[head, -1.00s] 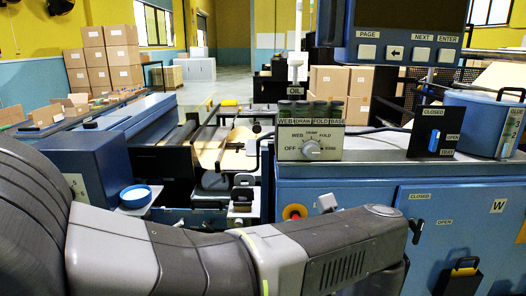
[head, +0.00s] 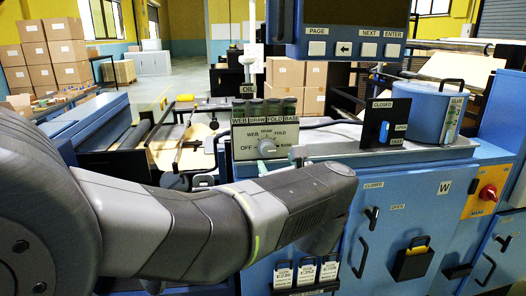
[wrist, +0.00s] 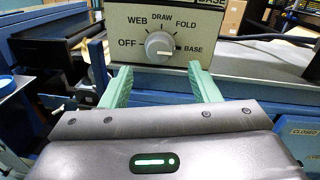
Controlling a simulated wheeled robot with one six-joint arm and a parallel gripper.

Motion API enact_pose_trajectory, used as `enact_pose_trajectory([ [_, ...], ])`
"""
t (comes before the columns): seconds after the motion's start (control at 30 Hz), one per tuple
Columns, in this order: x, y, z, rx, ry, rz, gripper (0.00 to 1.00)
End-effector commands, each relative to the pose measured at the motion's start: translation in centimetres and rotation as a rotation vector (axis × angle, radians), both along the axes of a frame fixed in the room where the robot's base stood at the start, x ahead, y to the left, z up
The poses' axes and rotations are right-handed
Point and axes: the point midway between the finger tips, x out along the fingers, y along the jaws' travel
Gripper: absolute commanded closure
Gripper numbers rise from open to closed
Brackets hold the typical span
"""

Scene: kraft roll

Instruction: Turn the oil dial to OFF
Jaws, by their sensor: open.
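The oil dial (head: 267,147) is a round grey-white knob on a pale panel (head: 246,140) marked OFF, WEB, DRAW, FOLD and BASE. It also shows in the wrist view (wrist: 159,45), where its white pointer mark sits at the lower right, toward BASE. My gripper (wrist: 159,69) is open, with its two green fingers apart and nothing between them. The fingers point at the panel just below the dial, one to each side of it, and the dial appears beyond their tips. I cannot tell if they touch the panel. In the head view my arm hides most of the gripper.
An OIL sign (head: 248,88) and several dark-green-topped cups stand above the panel. A screen unit (head: 350,30) with PAGE and NEXT buttons hangs above right. Blue cabinets (head: 400,200) lie below.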

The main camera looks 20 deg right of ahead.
Motion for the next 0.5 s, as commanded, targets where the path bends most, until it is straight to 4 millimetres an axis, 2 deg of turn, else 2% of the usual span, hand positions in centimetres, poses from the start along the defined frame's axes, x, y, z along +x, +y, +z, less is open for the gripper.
enact_pose_trajectory([
  [0.1, 2.0, -0.2, 0.1, 0.001, 0.002, 0.005, 0.44],
  [0.3, 4.9, -0.7, 0.1, 0.000, 0.001, 0.003, 0.44],
  [0.5, 6.4, -0.9, 0.0, 0.000, 0.001, 0.002, 0.44],
])
